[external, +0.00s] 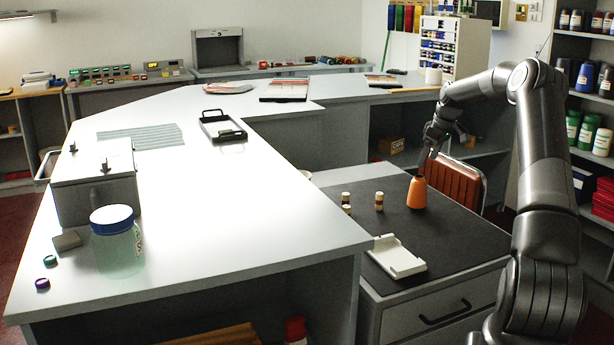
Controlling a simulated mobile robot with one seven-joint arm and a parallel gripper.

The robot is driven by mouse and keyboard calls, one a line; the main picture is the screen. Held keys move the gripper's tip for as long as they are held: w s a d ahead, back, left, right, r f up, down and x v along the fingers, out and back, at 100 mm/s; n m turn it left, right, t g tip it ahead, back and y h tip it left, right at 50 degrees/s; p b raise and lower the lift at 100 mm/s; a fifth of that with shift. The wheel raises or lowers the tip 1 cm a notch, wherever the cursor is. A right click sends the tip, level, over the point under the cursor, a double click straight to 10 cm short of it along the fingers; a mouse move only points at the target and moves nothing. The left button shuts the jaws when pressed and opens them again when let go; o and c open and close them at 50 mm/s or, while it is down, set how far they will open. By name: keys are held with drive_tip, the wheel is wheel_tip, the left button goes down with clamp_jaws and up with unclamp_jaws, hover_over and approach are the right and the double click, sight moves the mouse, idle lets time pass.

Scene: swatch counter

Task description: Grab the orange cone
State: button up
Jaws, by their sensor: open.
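The orange cone (417,194) stands upright on the dark top of the low drawer cabinet, near its back right side. Its tip is narrow and its base is wide. My gripper (424,168) is open and points down just above the cone, with its fingertips close to the cone's tip. From this view I cannot tell whether the fingers touch the cone or are around its tip.
A brown-orange chair (456,182) stands behind. The white counter (240,220) rises at left. The dark top (455,235) is clear in front of the cone.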

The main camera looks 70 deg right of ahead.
sight(417, 182)
drive_tip(key=x, duration=1)
drive_tip(key=shift+w+a+f, duration=0.15)
drive_tip(key=shift+a, duration=0.05)
drive_tip(key=shift+c, duration=0.4)
drive_tip(key=c, duration=1)
